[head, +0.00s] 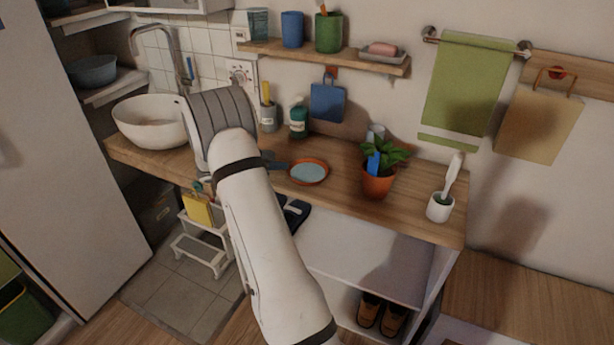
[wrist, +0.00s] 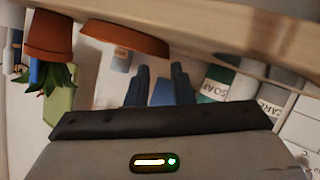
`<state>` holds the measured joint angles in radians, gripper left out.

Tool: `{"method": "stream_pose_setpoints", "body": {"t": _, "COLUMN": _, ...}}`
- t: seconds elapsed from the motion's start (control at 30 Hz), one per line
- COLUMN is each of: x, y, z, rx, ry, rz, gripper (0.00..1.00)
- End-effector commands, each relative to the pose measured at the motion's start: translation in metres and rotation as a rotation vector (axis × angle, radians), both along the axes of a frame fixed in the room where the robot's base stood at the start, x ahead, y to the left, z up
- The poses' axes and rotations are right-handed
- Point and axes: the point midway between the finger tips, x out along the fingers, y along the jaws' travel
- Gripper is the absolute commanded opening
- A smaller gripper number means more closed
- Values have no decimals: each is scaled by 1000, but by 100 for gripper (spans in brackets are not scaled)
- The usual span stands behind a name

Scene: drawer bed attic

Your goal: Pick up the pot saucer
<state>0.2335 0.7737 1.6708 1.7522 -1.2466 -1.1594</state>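The pot saucer (head: 308,171) is a shallow round terracotta dish with a grey-blue inside. It lies on the wooden counter, left of the potted plant (head: 378,180). In the wrist view, which is upside down, the saucer (wrist: 125,38) shows edge-on against the counter. My gripper (head: 276,164) is just left of the saucer in the head view, mostly hidden behind my wrist. In the wrist view my gripper (wrist: 160,70) has its two dark fingers apart with nothing held between them. The fingers do not appear to touch the saucer.
On the counter (head: 335,199) stand a white basin (head: 150,121), a green soap bottle (head: 299,119) and a white brush holder (head: 440,207). A wall shelf (head: 325,55) holds cups above. A blue board (head: 327,103) hangs behind the saucer. Counter is bare between saucer and plant.

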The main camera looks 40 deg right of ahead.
Motion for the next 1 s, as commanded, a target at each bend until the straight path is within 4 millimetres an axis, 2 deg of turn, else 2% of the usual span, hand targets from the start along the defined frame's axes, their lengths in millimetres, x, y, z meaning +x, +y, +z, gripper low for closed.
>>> {"method": "stream_pose_setpoints", "body": {"t": 0.2, "x": -4, "y": -32, "z": -12, "rx": 1, "ry": 1, "rz": -3, "gripper": 21}}
{"method": "stream_pose_setpoints", "body": {"t": 0.3, "x": -5, "y": -40, "z": -15, "rx": 0, "ry": 0, "rz": -1, "gripper": 21}}
{"method": "stream_pose_setpoints", "body": {"t": 0.5, "x": -5, "y": -42, "z": -16, "rx": 0, "ry": 0, "rz": 0, "gripper": 21}}
{"method": "stream_pose_setpoints", "body": {"t": 0.77, "x": -5, "y": -42, "z": -16, "rx": 0, "ry": -1, "rz": 0, "gripper": 0}}
{"method": "stream_pose_setpoints", "body": {"t": 1.0, "x": -5, "y": -42, "z": -16, "rx": 1, "ry": 0, "rz": 0, "gripper": 0}}
